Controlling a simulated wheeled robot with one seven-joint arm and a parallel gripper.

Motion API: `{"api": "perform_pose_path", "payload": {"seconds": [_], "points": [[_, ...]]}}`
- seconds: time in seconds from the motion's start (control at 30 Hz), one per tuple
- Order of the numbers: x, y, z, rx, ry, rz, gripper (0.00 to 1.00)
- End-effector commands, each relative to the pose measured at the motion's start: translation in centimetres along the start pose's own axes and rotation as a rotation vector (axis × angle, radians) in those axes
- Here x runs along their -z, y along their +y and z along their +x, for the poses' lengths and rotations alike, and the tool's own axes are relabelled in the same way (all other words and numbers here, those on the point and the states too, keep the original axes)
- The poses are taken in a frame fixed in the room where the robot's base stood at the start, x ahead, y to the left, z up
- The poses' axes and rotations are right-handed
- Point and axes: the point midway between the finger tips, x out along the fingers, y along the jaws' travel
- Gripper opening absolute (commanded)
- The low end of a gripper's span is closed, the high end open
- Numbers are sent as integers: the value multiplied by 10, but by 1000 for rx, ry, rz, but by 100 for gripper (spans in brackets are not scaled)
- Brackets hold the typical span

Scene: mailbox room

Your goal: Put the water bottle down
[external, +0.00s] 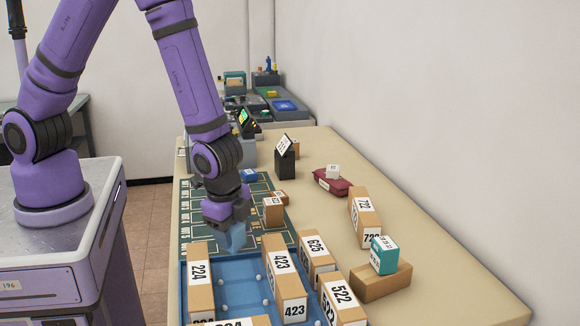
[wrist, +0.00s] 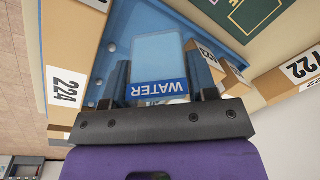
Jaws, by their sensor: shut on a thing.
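The water bottle (wrist: 157,62) is translucent blue with a blue label reading WATER. My gripper (wrist: 160,88) is shut on it, with one finger on each side of the bottle in the wrist view. In the external view the bottle (external: 233,237) hangs below my gripper (external: 228,218), over the far end of the blue tray (external: 222,268). Whether its base touches the tray cannot be told.
Box 224 (external: 200,280) stands at the tray's left and box 423 (external: 283,268) to its right. Boxes 625 (external: 317,255) and 522 (external: 340,302) stand further right. A green mat (external: 200,190) lies beyond the tray. The right side of the table (external: 420,240) has bare room.

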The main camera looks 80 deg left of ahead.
Motion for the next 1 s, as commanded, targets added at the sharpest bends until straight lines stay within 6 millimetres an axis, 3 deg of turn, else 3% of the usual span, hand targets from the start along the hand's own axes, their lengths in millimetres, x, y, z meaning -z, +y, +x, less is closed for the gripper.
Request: {"api": "perform_pose_path", "payload": {"seconds": [0.2,0.4,0.57,1.0], "points": [[0,-6,-34,1,3,-1,23],[0,-8,-51,-1,3,4,23],[-3,-9,-48,-18,26,76,23],[-8,-9,-27,-123,153,471,23]]}}
